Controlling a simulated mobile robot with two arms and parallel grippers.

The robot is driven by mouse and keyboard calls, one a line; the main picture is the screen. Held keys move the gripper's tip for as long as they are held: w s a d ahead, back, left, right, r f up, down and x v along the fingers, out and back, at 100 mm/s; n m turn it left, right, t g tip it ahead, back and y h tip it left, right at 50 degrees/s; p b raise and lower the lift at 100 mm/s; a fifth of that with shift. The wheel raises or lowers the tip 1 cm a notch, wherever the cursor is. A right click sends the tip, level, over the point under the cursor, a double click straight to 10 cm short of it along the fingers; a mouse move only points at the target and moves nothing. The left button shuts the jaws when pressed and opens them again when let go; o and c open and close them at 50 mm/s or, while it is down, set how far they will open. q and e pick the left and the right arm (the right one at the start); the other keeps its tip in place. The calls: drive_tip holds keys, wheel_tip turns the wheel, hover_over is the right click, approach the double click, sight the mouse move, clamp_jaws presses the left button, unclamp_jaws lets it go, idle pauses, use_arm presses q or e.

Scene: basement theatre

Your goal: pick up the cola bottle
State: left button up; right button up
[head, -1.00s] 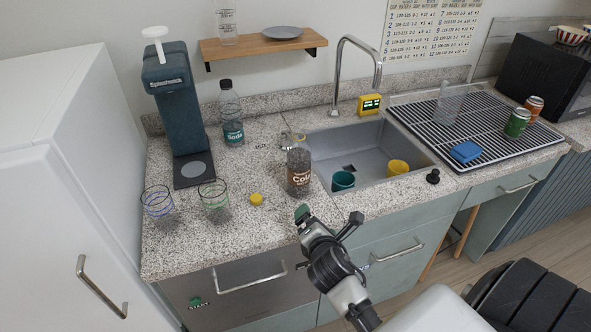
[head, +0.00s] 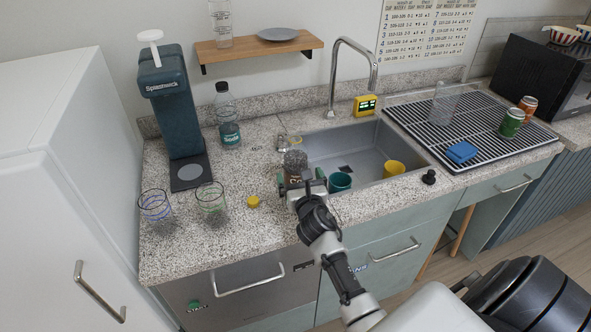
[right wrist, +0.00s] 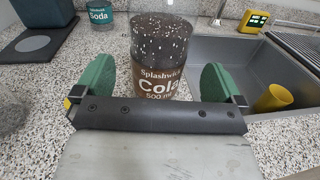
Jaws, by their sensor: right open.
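The cola bottle (head: 294,162) stands upright on the granite counter just left of the sink, with a brown label reading "Cola". In the right wrist view the cola bottle (right wrist: 161,62) rises between the two green finger pads. My right gripper (head: 306,184) is open at the bottle's near side, and it hides the bottle's lower part in the head view. In the right wrist view the right gripper's (right wrist: 155,85) pads stand left and right of the bottle, with a visible gap on each side. My left gripper is not in view.
A soda bottle (head: 228,118) stands behind left, near the soda machine (head: 170,105). Two glasses (head: 211,203) and a yellow cap (head: 253,201) are on the counter to the left. A teal cup (head: 340,182) and a yellow cup (head: 393,169) are in the sink (head: 350,150).

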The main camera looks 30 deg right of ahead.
sight(298, 174)
drive_tip(key=x, duration=0.3)
drive_tip(key=shift+w+r+p, duration=0.2)
drive_tip(key=shift+w+p, duration=0.15)
drive_tip(key=shift+w, duration=0.05)
drive_tip(key=shift+w+d+f, duration=0.1)
drive_tip(key=shift+w+d, duration=0.1)
drive_tip(key=shift+w, duration=0.3)
drive_tip(key=shift+s, duration=0.15)
drive_tip(key=shift+c, duration=1)
drive_tip(key=c, duration=1)
drive_tip(key=shift+c, duration=0.6)
drive_tip(key=shift+r, duration=0.2)
